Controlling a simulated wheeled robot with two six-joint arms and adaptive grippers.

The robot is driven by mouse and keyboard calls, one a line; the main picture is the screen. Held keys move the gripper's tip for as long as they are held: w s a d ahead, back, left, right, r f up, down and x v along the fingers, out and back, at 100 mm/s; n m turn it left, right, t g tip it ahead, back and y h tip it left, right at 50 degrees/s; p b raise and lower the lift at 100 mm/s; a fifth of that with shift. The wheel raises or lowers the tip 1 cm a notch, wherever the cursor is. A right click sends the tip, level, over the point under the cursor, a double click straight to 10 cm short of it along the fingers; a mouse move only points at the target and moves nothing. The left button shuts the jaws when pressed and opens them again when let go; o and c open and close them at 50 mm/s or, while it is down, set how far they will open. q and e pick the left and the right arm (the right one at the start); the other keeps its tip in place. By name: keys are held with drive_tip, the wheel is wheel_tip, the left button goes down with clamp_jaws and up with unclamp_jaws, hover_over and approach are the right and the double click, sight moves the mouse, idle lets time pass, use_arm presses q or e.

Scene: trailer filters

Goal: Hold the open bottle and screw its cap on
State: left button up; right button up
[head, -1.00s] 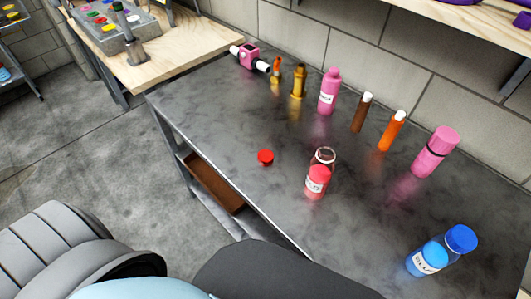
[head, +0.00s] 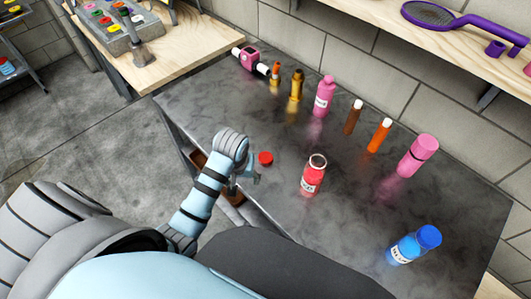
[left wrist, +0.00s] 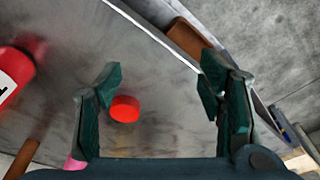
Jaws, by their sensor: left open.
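The open bottle (head: 312,175) is clear with red contents and a white label, and stands upright on the metal table with no cap on its mouth. It shows partly at the left edge of the left wrist view (left wrist: 14,80). The red cap (head: 265,158) lies on the table to the left of the bottle. In the left wrist view the cap (left wrist: 125,108) is between the open fingers, nearer the left one. My left gripper (head: 246,180) is open and empty, beside the cap near the table's front edge. My right gripper is not in view.
A pink device (head: 249,57) stands at the back left. The surface around the cap is clear.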

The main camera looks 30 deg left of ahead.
use_arm(q)
drive_tip(key=w+r+n, duration=0.2)
drive_tip(key=w+r, duration=0.1)
drive_tip(key=w, duration=0.4)
wheel_tip(320, 180, up, 7)
drive_tip(key=n+g, duration=0.2)
drive_tip(key=n, duration=0.1)
hover_over(265, 157)
drive_tip(key=shift+w+a+r+h, duration=0.1)
drive_tip(key=shift+w+a+h, duration=0.05)
drive_tip(key=shift+h, duration=0.25)
wheel_tip(265, 157, down, 9)
drive_tip(key=shift+f+b, duration=0.2)
drive_tip(key=shift+b, duration=0.75)
drive_tip(key=f+b, duration=0.1)
drive_tip(key=f, duration=0.4)
drive_tip(key=shift+d+f+b, duration=0.15)
drive_tip(key=shift+d+b, duration=0.05)
drive_tip(key=shift+b, duration=0.1)
